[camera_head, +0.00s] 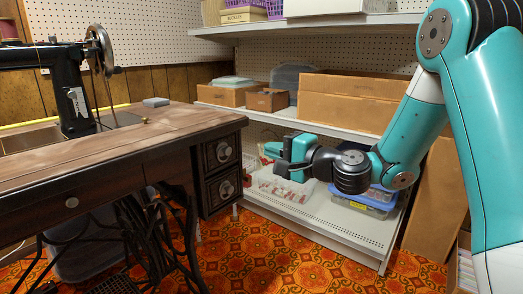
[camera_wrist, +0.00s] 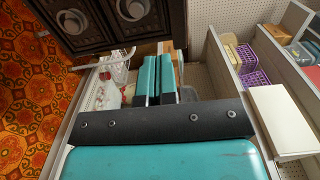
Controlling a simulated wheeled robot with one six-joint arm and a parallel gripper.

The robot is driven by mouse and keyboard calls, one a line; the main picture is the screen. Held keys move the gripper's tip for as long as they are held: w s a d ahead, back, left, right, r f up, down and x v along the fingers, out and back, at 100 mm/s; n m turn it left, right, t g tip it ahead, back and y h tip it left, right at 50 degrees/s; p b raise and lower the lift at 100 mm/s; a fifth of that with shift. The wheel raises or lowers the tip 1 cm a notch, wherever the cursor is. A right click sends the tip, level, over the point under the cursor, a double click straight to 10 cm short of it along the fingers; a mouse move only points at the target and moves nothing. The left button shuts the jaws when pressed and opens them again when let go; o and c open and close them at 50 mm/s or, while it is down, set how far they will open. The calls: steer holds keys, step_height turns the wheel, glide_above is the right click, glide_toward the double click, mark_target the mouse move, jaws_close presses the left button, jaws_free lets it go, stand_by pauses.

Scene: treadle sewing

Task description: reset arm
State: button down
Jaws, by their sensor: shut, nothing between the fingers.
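My gripper (camera_head: 272,151) is at the end of my teal arm, in front of the shelf unit and to the right of the sewing table's drawers. In the wrist view, its two teal fingers (camera_wrist: 156,78) lie side by side, closed, with nothing held. It is apart from the table and the shelves. The arm comes in from the right side of the head view and bends down toward the left.
A treadle sewing machine (camera_head: 70,85) stands on a wooden table (camera_head: 130,133) with dark drawers (camera_head: 222,152). The white shelf unit (camera_head: 310,125) holds cardboard boxes (camera_head: 352,98) and, lower, a blue-lidded bin (camera_head: 365,200). Patterned orange carpet (camera_head: 245,255) is clear in front.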

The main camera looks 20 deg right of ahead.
steer(key=s+a+r+n+g+y+p, duration=0.2)
steer(key=s+a+r+n+g+p, duration=0.15)
steer(key=s+a+n+g, duration=0.85)
steer(key=s+d+n+g+h+p, duration=0.35)
steer(key=s+n+h, duration=0.35)
steer(key=s, duration=1.1)
step_height(320, 180, up, 37)
steer(key=p, duration=3.7)
steer(key=shift+w+d+r, duration=0.15)
steer(key=shift+d+r, duration=0.05)
steer(key=shift+d, duration=0.1)
